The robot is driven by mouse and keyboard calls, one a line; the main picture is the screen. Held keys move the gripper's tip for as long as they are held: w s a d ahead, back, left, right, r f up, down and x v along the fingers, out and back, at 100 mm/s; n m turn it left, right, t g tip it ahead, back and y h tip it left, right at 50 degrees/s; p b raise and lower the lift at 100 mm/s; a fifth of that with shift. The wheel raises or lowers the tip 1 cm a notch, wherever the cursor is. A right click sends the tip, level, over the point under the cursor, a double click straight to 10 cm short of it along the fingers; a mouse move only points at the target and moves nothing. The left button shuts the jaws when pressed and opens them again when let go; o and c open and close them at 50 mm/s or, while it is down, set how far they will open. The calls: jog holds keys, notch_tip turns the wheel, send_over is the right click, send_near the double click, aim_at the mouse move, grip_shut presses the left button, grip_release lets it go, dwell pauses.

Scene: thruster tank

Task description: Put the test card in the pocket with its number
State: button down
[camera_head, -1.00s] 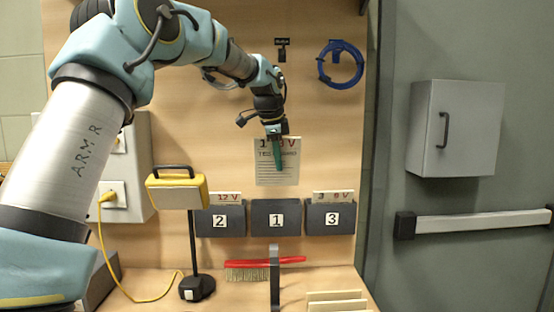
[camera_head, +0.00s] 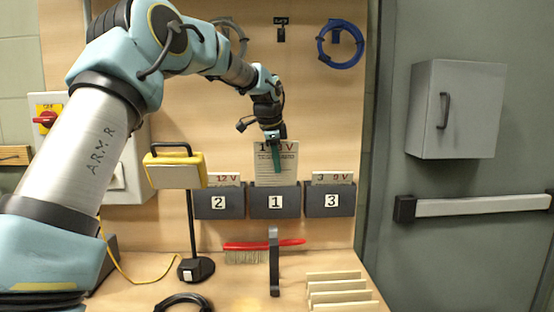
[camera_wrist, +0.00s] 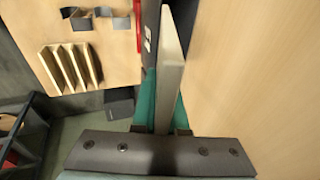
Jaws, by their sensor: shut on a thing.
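My gripper (camera_head: 275,157) is shut on the test card (camera_head: 290,165), a pale upright sheet with printed lines and partly covered lettering at its top. The card's lower end goes behind the front of the dark middle pocket (camera_head: 258,206), labelled 1. Pocket 2 (camera_head: 203,208) on the left holds a card marked 12 V (camera_head: 228,179). Pocket 3 (camera_head: 348,205) on the right holds a card with red and dark print (camera_head: 332,179). In the wrist view the held card (camera_wrist: 172,75) shows edge-on between the green fingers (camera_wrist: 160,105). How deep its lower edge sits is hidden.
A yellow lamp-like box (camera_head: 176,172) on a stand is left of the pockets. A red-handled brush (camera_head: 262,244), a dark upright bracket (camera_head: 274,262) and a slatted wooden rack (camera_head: 338,290) are below. A blue cable coil (camera_head: 341,60) hangs upper right.

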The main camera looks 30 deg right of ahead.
aim_at(275, 186)
jog(key=shift+w+a+b+x, duration=0.1)
jog(key=shift+a+b+x, duration=0.05)
jog(key=shift+x, duration=0.8)
jog(key=shift+w+a+b+x, duration=0.1)
jog(key=shift+b+x, duration=0.1)
jog(key=shift+x, duration=0.8)
jog(key=shift+a+b+x, duration=0.15)
jog(key=shift+x, duration=0.8)
jog(key=shift+w+a+f, duration=0.1)
jog(key=shift+a+f, duration=0.1)
jog(key=shift+f, duration=0.8)
jog(key=c, duration=0.9)
grip_release()
jog(key=shift+w+f, duration=0.1)
jog(key=shift+f, duration=0.05)
jog(key=shift+o, duration=0.2)
jog(key=shift+a+b, duration=0.1)
jog(key=shift+b, duration=0.3)
jog(key=b+v, duration=0.1)
jog(key=v, duration=0.3)
jog(key=d+b+v, duration=0.1)
jog(key=v, duration=0.3)
jog(key=b+v, duration=0.1)
jog(key=v, duration=0.4)
jog(key=shift+w+d+r, duration=0.15)
jog(key=shift+r, duration=0.15)
